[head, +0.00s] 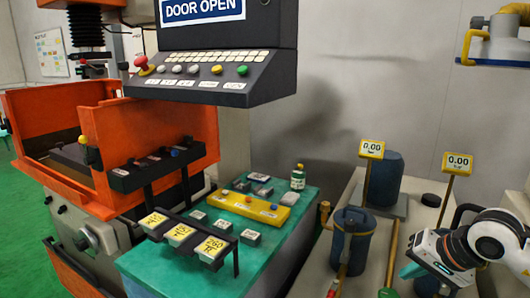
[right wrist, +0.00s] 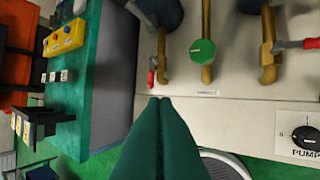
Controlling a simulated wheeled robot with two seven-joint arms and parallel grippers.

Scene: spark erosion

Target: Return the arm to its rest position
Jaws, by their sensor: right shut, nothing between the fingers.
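My right arm comes in from the right edge in the head view, white and black. Its gripper (head: 408,270) has teal fingers pointing left and down, in front of the pale bench with the pipes. In the right wrist view the two teal fingers (right wrist: 160,99) meet at their tips with nothing between them. They point toward the pale bench front (right wrist: 240,108), below a green knob (right wrist: 202,51). No contact with the bench can be made out. My left gripper is not in view.
An orange-framed machine (head: 150,135) with a control panel (head: 215,80) stands left. A green-topped table (head: 150,262) holds a yellow block (head: 255,207) and small labelled blocks. Blue cylinders (head: 383,180), gauges (head: 458,163) and upright pipes crowd the pale bench. A PUMP dial (right wrist: 307,137) is on its front.

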